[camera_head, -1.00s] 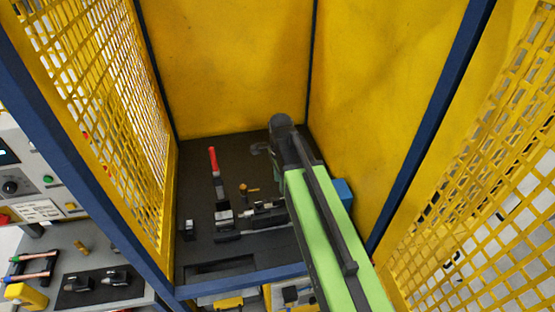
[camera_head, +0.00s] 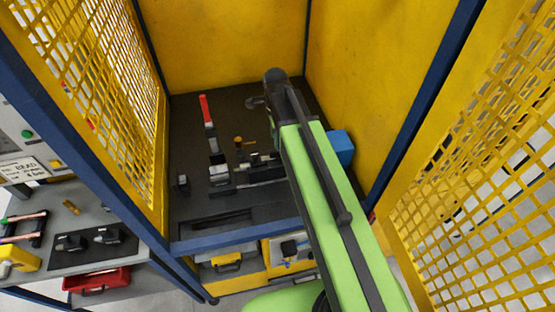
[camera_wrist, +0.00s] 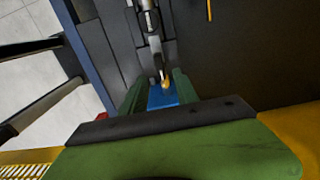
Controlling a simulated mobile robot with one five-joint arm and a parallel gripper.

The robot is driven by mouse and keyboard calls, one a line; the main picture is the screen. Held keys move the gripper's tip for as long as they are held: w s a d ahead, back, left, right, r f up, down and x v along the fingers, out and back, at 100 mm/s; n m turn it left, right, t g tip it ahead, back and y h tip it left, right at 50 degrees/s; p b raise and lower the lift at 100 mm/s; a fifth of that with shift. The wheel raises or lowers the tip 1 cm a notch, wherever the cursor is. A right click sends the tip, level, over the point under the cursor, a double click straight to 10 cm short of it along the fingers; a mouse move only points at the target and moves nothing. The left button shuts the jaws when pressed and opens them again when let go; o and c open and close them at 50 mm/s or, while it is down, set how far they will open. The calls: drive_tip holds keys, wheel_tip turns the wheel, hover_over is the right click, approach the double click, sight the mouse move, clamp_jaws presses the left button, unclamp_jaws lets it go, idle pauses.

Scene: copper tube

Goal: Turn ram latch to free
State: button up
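The machine's dark bed (camera_head: 190,140) lies inside a yellow cage. A silver and black clamp-like assembly (camera_head: 222,172) sits on it. A small orange-topped piece (camera_head: 239,141) stands just behind the assembly; it may be the ram latch, but I cannot tell for sure. In the wrist view, a silver rod with a brass-coloured tip (camera_wrist: 165,85) points toward my gripper (camera_wrist: 158,86). My green fingers stand apart on either side of a blue block (camera_wrist: 162,98), with no clear grip on it. In the head view my arm hides my fingertips.
A red-handled lever (camera_head: 205,108) stands at the left of the bed. A blue box (camera_head: 341,148) lies right of my arm. Yellow mesh panels (camera_head: 115,105) and blue posts close in both sides. A side table (camera_head: 90,268) with tubes and black fittings is outside, left.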

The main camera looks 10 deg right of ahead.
sight(276, 151)
wheel_tip(276, 151, down, 8)
drive_tip(key=b, duration=0.6)
drive_tip(key=shift+r, duration=0.2)
